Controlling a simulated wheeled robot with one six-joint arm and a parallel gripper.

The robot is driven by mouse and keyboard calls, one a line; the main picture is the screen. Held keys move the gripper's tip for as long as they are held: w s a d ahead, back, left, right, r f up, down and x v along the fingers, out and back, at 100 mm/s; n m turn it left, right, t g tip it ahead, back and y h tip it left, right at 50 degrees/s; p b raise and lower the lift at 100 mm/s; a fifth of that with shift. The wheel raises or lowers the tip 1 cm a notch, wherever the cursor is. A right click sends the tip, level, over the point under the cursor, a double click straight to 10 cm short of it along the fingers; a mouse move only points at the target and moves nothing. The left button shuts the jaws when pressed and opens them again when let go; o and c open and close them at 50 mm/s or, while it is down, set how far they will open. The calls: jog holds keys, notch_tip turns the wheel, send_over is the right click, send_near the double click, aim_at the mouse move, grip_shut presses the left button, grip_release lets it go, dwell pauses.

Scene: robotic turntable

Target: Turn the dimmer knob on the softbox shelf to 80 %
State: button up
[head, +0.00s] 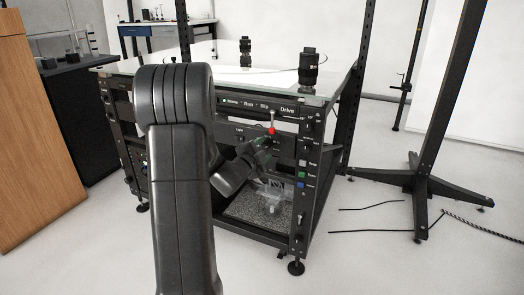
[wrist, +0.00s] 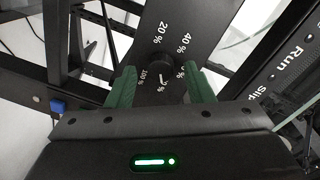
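The round black dimmer knob (wrist: 161,68) sits on the dark panel in the wrist view. White labels are around it: 20 % above, 40 % at upper right, 100 % at left. Labels at right and below are partly hidden or cut. A small white mark shows at the knob's lower side; I cannot read its setting surely. My gripper (wrist: 160,72) is open, with one green finger on each side of the knob and gaps between. In the head view my gripper (head: 264,157) is at the rack's front; the knob cannot be made out there.
A lever with a red tip (head: 272,131) stands close above my gripper. Coloured buttons (head: 300,175) run down the rack's right post. The turntable's glass top (head: 215,77) carries black lenses (head: 309,68). A stand foot (head: 420,188) and cables lie on the floor at right.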

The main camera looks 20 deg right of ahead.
jog(key=p+v, duration=0.3)
jog(key=v, duration=1)
jog(key=shift+s+a+r, duration=0.2)
jog(key=shift+s+a, duration=0.1)
jog(key=b+x, duration=0.3)
jog(key=x, duration=1.1)
jog(key=shift+a+f, duration=0.1)
jog(key=shift+f, duration=0.1)
